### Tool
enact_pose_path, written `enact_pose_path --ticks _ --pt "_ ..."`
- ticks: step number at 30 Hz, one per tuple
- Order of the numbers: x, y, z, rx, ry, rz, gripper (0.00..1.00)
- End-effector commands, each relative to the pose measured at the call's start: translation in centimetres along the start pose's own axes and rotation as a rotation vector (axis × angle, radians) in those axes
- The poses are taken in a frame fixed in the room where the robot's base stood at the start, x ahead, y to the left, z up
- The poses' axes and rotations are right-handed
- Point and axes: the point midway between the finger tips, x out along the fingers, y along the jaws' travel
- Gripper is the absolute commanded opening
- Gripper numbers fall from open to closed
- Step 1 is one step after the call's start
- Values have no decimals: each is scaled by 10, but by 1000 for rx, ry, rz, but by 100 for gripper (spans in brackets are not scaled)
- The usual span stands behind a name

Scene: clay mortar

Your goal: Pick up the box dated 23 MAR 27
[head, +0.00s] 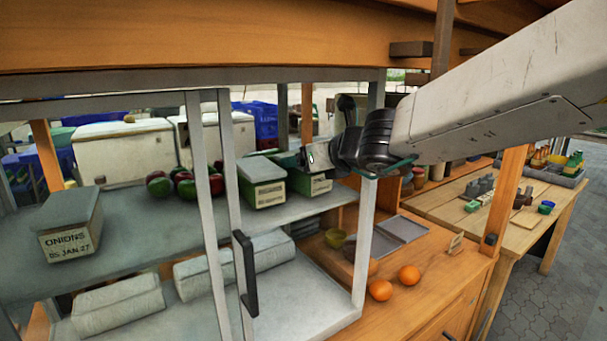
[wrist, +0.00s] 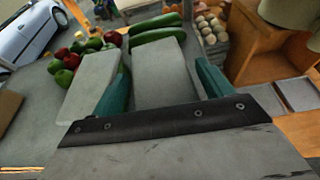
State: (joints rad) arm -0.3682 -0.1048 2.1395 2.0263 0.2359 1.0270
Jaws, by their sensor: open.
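Two green boxes with grey lids stand side by side on the grey shelf in the head view: a left one (head: 262,183) and a right one (head: 308,181). Both have pale printed labels, too small to read. A third grey-lidded box (head: 67,226) at the far left reads ONIONS, 05 JAN 27. My gripper (head: 318,155) is open at the right green box. In the wrist view my teal fingers (wrist: 161,66) lie either side of a grey lid (wrist: 158,88); I cannot tell if they touch. Another grey lid (wrist: 90,88) is left of the left finger.
Red and green peppers (head: 187,183) lie left of the boxes. Green cucumbers (wrist: 155,24) lie beyond them in the wrist view. A grey frame post (head: 364,240) and a black handle (head: 245,272) stand in front. Oranges (head: 409,275) sit on the wooden counter at right.

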Motion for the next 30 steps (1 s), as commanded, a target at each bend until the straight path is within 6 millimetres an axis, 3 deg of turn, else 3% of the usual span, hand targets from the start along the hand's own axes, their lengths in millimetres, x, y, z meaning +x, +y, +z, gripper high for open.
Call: enact_pose_path --ticks 3,10,11,15,30 --pt "10 0 0 0 1 0 79" --pt "11 1 0 -1 0 1 79" --pt "11 1 0 -1 0 1 73" --pt "10 0 0 -1 0 0 35" --pt "10 5 4 -4 -1 6 35"
